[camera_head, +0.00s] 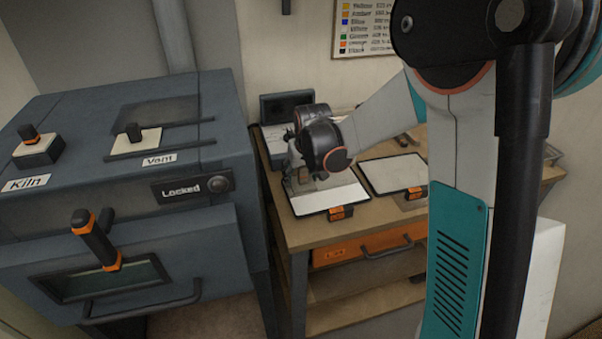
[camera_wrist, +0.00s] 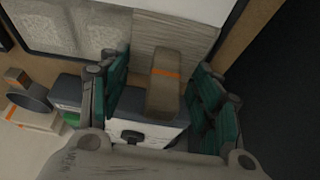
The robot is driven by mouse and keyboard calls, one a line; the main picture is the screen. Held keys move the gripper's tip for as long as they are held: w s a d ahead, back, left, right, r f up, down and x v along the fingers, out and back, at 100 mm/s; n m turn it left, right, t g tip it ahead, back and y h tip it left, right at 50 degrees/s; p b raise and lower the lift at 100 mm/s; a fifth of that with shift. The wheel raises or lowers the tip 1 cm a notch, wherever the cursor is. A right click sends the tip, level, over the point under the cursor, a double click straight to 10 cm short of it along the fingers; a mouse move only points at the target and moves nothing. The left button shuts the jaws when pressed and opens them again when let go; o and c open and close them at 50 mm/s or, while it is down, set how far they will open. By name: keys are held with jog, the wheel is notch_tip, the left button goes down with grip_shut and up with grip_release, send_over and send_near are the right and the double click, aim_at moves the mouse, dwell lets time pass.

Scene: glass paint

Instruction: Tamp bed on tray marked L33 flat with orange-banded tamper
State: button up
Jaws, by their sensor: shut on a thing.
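The tamper's lower end is hard to make out. A tray with a pale, grainy bed (camera_wrist: 75,25) shows at the upper left of the wrist view. A second pale tray (camera_head: 394,173) lies to the right. Both trays carry orange tags too small to read.
A blue-grey kiln (camera_head: 130,200) marked Locked stands left of the wooden bench (camera_head: 290,235). A dark-screened device (camera_head: 286,106) stands at the back. An orange drawer (camera_head: 365,248) is below. A round tool with orange (camera_wrist: 28,95) lies left in the wrist view.

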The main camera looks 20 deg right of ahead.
jog(key=shift+f, duration=0.45)
jog(key=shift+f+b, duration=0.3)
jog(key=shift+b, duration=0.2)
dwell(0.8)
jog(key=shift+r+p, duration=0.85)
jog(key=shift+r, duration=0.3)
jog(key=shift+w+d, duration=0.1)
jog(key=shift+d, duration=3)
jog(key=shift+f, duration=0.15)
jog(key=shift+f+b, duration=0.7)
jog(key=shift+b, duration=0.05)
